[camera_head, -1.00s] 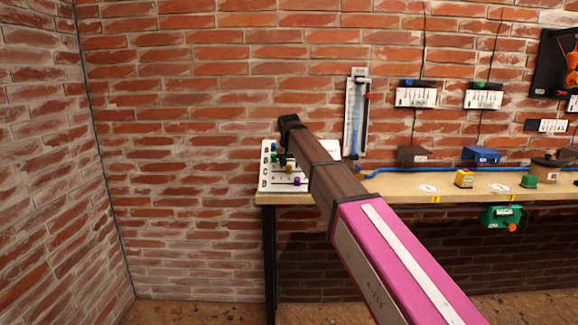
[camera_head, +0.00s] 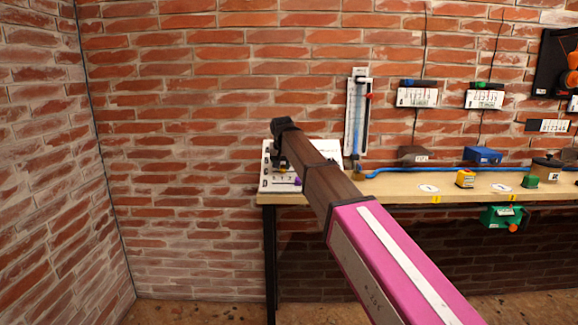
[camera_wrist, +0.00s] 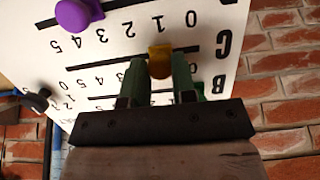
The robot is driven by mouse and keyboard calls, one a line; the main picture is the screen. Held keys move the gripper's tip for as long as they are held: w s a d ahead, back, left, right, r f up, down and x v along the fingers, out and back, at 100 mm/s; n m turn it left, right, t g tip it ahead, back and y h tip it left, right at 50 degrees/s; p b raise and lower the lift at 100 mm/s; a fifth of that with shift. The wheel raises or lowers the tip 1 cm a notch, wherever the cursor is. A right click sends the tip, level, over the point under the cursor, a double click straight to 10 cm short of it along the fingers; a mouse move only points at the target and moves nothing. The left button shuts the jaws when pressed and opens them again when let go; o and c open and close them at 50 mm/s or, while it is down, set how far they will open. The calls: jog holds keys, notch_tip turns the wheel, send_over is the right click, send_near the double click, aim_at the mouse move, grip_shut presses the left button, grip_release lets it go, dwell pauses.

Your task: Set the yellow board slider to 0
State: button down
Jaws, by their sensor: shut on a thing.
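The white slider board (camera_head: 268,184) stands at the left end of the workbench, printed with rows of numbers and letters. In the wrist view the board (camera_wrist: 115,45) is close and appears upside down. My gripper (camera_wrist: 160,66) is shut on the yellow slider (camera_wrist: 160,54), with a green finger on either side. The yellow slider sits near the 1 of the number row above it in the picture, close to the letter C; 0 is a little to the right.
A purple slider (camera_wrist: 76,17) and a black knob (camera_wrist: 36,101) are left of my fingers. A tall gauge (camera_head: 356,115) hangs behind. The wall left of the bench is bare.

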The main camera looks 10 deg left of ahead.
aim_at(273, 173)
jog(key=a, duration=0.2)
jog(key=s+a, duration=0.1)
jog(key=a, duration=0.1)
jog(key=c, duration=0.9)
grip_release()
jog(key=shift+a, duration=0.1)
jog(key=shift+r, duration=0.15)
jog(key=v, duration=1)
jog(key=shift+s+r, duration=0.2)
jog(key=shift+r, duration=0.05)
